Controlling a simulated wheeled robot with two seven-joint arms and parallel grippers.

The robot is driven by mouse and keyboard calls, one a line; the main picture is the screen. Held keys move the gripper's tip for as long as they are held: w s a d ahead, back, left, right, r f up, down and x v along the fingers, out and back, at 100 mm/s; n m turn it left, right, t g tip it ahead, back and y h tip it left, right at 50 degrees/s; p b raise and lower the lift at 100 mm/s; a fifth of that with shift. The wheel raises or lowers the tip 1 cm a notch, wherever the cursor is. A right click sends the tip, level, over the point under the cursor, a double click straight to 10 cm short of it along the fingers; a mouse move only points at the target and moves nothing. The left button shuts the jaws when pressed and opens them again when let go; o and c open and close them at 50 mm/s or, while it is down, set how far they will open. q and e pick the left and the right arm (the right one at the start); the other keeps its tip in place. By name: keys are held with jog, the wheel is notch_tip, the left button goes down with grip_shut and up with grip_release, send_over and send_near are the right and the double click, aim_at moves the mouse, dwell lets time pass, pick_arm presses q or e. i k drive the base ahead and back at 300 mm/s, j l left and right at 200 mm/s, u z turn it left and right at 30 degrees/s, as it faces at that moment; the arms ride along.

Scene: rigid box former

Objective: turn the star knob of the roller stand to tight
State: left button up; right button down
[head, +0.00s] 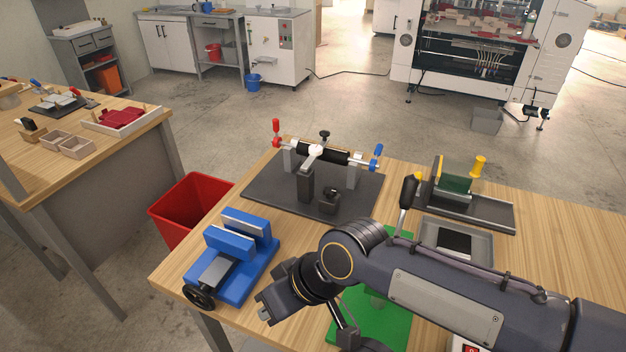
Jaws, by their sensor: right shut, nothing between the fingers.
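The roller stand (352,178) is on a dark base plate (262,190) at the back middle of the bench. It carries a black roller with a red handle on the left and a blue handle on the right. A small black knob (325,134) stands up above the roller. Another dark knob-like part (329,197) sits low at the front of the plate. I cannot tell for sure which is the star knob, nor how tight it is. My right gripper (266,307) is shut and empty, near the front, well apart from the stand. My left gripper is not in view.
A blue vise (244,262) stands just left of my right gripper. A grey tray (484,252) and a yellow-handled device (453,185) are at right. A red bin (187,207) is off the bench.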

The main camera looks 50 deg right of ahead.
aim_at(330, 193)
jog(key=z, duration=1.75)
jog(key=j, duration=0.2)
